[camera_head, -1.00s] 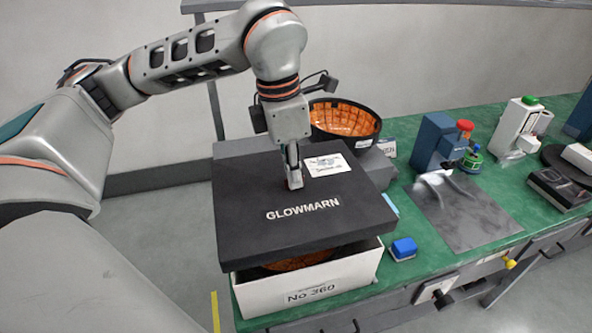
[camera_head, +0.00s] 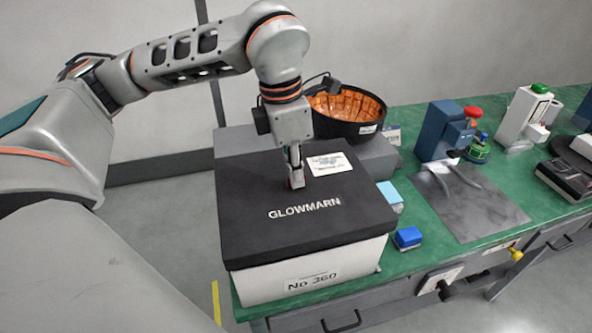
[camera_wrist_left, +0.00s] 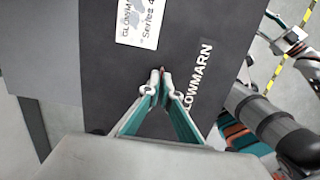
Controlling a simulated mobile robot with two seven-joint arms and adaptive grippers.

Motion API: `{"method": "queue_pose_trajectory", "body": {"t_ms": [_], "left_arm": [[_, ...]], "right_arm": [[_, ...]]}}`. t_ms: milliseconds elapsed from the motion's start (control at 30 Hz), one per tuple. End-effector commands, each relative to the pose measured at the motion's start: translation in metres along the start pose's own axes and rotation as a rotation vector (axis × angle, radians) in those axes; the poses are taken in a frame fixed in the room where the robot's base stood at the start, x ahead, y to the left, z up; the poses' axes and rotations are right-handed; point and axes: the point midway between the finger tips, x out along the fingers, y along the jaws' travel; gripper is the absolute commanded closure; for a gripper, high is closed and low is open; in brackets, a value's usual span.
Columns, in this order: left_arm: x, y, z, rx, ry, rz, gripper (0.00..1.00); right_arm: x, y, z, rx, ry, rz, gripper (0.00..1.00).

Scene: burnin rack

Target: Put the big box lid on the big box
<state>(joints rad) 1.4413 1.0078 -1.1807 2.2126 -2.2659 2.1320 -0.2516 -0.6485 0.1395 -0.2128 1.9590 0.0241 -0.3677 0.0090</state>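The big box lid (camera_head: 250,215) is black, marked GLOWMARN, with a white label near its far edge. It covers the top of the white big box (camera_head: 270,285), marked No 360, at the near left end of the green bench. The lid looks level, and no gap shows at the front edge. My left gripper (camera_head: 296,183) points down at the middle of the lid. In the left wrist view the fingertips (camera_wrist_left: 161,75) are together at a small reddish piece on the lid (camera_wrist_left: 100,80), probably its handle, mostly hidden by the fingers. My right gripper is not in view.
A black bowl with an orange faceted inside (camera_head: 347,106) stands behind the lid on a grey block (camera_head: 372,155). A blue block (camera_head: 407,238) lies right of the box. A grey mat (camera_head: 475,205) and small devices (camera_head: 440,130) stand farther right on the green bench (camera_head: 450,265).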

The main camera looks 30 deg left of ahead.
Motion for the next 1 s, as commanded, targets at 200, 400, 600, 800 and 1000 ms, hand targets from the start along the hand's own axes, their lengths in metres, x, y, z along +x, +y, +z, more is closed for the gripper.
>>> {"method": "queue_pose_trajectory", "body": {"t_ms": [200,400,600,800,1000], "left_arm": [[-0.0009,0.0001,0.0002,0.0,-0.001,0.001,1.0],[0.0006,0.0,0.0,0.0,-0.001,0.0,1.0],[0.0056,0.0,-0.0007,0.0,0.0,0.0,1.0],[0.0072,-0.0001,-0.0008,0.0,-0.001,0.0,1.0],[0.007,0.0,-0.0007,0.0,-0.001,0.0,1.0]], "right_arm": [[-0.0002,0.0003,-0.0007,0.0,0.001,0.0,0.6],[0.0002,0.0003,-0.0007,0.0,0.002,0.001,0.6],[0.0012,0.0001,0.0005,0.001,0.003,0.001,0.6],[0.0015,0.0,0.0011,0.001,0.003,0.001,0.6],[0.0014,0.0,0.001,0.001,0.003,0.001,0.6]]}}
